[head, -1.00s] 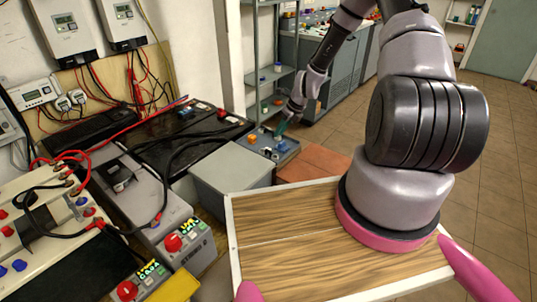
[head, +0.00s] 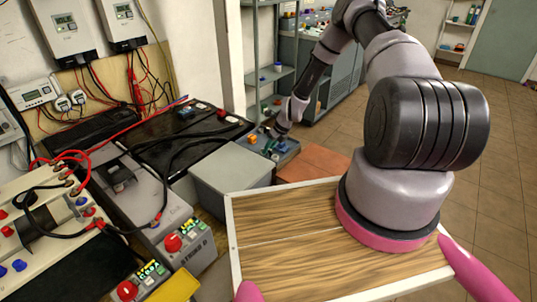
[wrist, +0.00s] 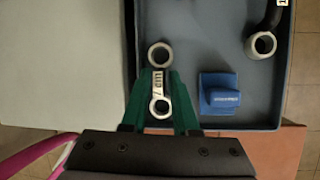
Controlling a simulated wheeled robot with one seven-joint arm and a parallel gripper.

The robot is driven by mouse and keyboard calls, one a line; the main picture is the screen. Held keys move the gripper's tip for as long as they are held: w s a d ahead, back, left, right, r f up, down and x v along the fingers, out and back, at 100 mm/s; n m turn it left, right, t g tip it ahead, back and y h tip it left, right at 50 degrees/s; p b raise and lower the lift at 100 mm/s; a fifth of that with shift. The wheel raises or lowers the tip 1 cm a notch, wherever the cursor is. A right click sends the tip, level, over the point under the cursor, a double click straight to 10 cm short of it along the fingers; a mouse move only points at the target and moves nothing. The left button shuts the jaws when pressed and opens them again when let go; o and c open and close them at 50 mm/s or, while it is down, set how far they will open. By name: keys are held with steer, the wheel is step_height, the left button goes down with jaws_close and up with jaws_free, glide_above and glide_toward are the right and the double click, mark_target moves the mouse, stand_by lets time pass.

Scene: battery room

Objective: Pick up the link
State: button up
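The link is a small metal bar with a ring at each end and a pale printed label (wrist: 159,54). It lies in the grey-blue tray (wrist: 225,13), near its left wall in the wrist view. My gripper (wrist: 160,78) has green fingers, one on each side of the link's middle. The fingers look parted, with a narrow gap on either side of the bar. In the head view my gripper (head: 270,146) is down at the tray (head: 286,156), and the link is too small or hidden to make out.
A blue block (wrist: 219,93) sits right of the link. A dark part with a metal ring (wrist: 262,44) lies at the tray's upper right. A grey box (head: 230,172) stands beside the tray, with black batteries and cables (head: 180,135) to its left.

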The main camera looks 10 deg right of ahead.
jaws_close()
steer(key=shift+r, duration=0.1)
